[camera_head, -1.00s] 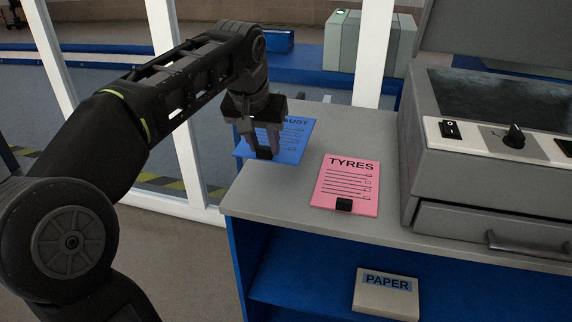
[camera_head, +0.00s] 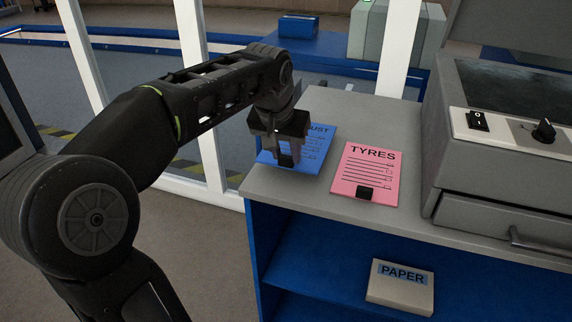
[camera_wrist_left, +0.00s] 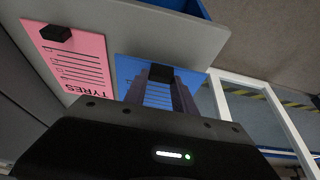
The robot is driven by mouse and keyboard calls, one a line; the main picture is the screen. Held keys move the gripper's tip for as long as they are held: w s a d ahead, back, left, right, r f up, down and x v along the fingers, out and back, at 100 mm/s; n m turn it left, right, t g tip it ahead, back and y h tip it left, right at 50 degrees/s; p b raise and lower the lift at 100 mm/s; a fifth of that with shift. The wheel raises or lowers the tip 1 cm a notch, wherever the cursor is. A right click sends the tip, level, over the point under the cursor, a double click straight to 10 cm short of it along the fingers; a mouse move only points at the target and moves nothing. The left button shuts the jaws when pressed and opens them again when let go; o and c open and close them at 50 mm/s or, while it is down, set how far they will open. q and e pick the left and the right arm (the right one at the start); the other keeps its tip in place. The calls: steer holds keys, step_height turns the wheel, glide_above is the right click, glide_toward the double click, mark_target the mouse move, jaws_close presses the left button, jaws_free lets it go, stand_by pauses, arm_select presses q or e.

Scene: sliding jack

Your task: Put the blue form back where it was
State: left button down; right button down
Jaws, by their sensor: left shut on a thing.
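The blue form (camera_head: 316,145) lies flat on the grey counter (camera_head: 300,189) at its left end, printed with a heading partly hidden by my gripper. My left gripper (camera_head: 286,160) points down over it and is shut on the form's black tab. The wrist view shows the tab (camera_wrist_left: 160,74) between the two fingers, with the blue sheet (camera_wrist_left: 133,72) around it. The pink TYRES form (camera_head: 366,170) lies just right of the blue one, with its own black tab. My right gripper is not in view.
A grey machine (camera_head: 500,155) with a knob and switch stands on the counter at the right. A PAPER pack (camera_head: 400,290) lies on the blue shelf below. White window posts (camera_head: 200,90) stand behind and left of the counter.

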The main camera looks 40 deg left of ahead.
mark_target(285, 162)
arm_select(q)
steer(key=shift+f, duration=1.85)
steer(key=shift+f, duration=0.15)
steer(key=c, duration=1)
jaws_free()
steer(key=shift+s+r, duration=0.15)
steer(key=shift+r, duration=0.45)
steer(key=v, duration=1.1)
steer(key=shift+d+r, duration=0.1)
